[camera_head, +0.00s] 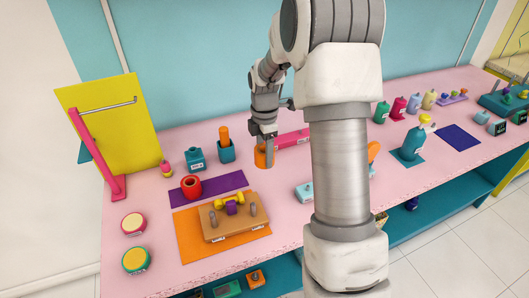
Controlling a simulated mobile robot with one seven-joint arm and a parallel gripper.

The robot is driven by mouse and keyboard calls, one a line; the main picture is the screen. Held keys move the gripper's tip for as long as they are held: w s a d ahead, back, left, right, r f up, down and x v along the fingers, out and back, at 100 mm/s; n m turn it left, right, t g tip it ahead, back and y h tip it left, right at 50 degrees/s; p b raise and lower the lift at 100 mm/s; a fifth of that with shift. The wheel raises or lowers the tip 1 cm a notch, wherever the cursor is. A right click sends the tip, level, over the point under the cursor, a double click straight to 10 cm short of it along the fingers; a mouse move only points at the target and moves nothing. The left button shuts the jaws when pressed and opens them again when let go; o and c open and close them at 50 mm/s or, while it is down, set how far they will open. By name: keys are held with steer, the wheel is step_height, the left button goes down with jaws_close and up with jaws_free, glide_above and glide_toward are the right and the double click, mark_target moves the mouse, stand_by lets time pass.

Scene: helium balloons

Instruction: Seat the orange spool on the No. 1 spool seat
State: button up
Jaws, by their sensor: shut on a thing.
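My gripper (268,158) points down over the back middle of the pink table. It is shut on an orange piece (259,158), which looks like the orange spool; the fingers hide part of it. I cannot tell whether it touches the table. A wooden block (213,229) with two upright grey pegs stands on an orange mat at the front left, apart from my gripper. Small labels on its front edge are too small to read, so I cannot tell which seat is No. 1. A yellow and purple piece (231,203) sits toward the block's back.
A red ring-shaped piece (191,186) rests on the purple mat (222,184). A yellow panel (112,120) with a rod stands far left. My arm hides the table's middle.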

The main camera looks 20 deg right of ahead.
step_height(320, 180, up, 6)
steer(key=p, duration=0.4)
stand_by(0.6)
steer(key=shift+a, duration=0.1)
